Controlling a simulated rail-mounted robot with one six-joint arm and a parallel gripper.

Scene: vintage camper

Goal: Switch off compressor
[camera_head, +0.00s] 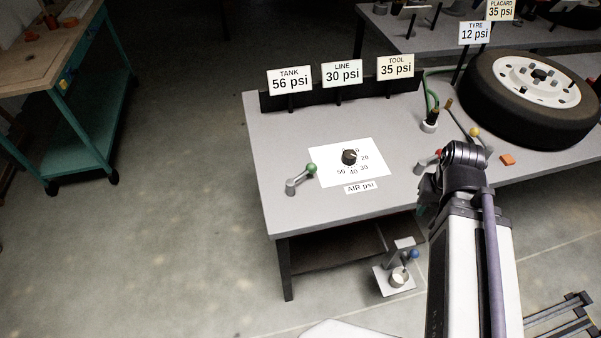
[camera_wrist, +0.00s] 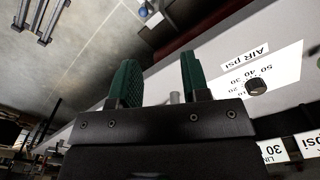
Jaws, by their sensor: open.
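No part is labelled as the compressor; I cannot tell which control is its switch. On the grey bench are a green-knobbed lever (camera_head: 300,178), a partly hidden red lever (camera_head: 428,160) beside my arm and a black dial (camera_head: 349,157) on a white "AIR psi" plate. Below the bench is a small fixture (camera_head: 397,279) with a blue knob (camera_head: 414,254); a blue knob also shows in the wrist view (camera_wrist: 143,11). My gripper (camera_wrist: 160,82) is open, its green fingers apart, with a small grey post (camera_wrist: 175,97) visible between them. My arm hides the gripper in the head view.
A yellow-knobbed lever (camera_head: 473,132) and a tyre (camera_head: 530,95) are to the right. A teal cart (camera_head: 90,110) stands at left, with clear floor between.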

